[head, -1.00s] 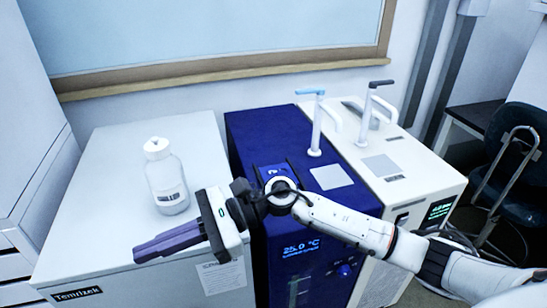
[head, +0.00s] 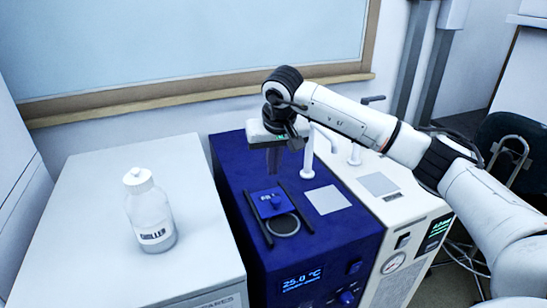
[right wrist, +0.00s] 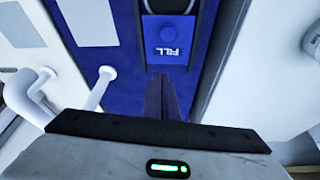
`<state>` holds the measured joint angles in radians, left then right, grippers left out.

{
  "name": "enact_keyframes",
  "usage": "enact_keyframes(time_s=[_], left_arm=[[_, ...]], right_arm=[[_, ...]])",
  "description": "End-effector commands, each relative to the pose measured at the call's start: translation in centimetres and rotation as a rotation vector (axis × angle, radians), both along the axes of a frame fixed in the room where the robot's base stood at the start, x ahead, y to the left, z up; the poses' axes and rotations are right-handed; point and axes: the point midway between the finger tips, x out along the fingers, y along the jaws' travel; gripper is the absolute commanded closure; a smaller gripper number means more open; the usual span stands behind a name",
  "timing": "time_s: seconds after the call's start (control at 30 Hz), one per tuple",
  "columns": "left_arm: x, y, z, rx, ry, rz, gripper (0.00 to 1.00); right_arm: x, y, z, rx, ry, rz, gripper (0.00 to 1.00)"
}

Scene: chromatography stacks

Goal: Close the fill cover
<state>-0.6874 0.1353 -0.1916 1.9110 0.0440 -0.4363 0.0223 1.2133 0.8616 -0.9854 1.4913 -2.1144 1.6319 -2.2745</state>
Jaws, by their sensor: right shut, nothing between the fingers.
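The fill cover (head: 268,203) is a small blue square plate with a knob, on two dark rails on top of the dark blue chiller (head: 229,170). The round fill opening (head: 283,225) shows uncovered on its near side. The cover also shows in the right wrist view, marked FILL (right wrist: 168,40), with the opening at the top edge (right wrist: 165,6). My right gripper (head: 272,170) points down, fingers together and empty, on the cover's far side. In the right wrist view its fingers (right wrist: 161,80) are just beside the cover; contact cannot be told. My left gripper is not in view.
A bottle (head: 150,215) labelled CHILLER stands on the pale cabinet (head: 90,180) at left. A white tap post (head: 308,160) and a light square plate (head: 327,200) are right of the rails. A white unit (head: 415,205) stands further right.

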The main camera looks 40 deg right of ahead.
Motion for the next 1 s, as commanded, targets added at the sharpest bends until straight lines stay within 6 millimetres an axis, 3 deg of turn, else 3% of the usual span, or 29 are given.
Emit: enact_keyframes(time_s=[0.2,0.5,1.0], left_arm=[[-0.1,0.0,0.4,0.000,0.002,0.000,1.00],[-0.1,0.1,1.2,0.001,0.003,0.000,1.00],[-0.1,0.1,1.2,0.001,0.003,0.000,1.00]], right_arm=[[1.4,-0.5,-4.4,0.002,0.002,-0.001,1.00],[-1.9,0.8,-4.6,0.002,0.000,0.001,1.00],[-2.4,1.6,-4.7,0.003,-0.001,0.008,1.00]])
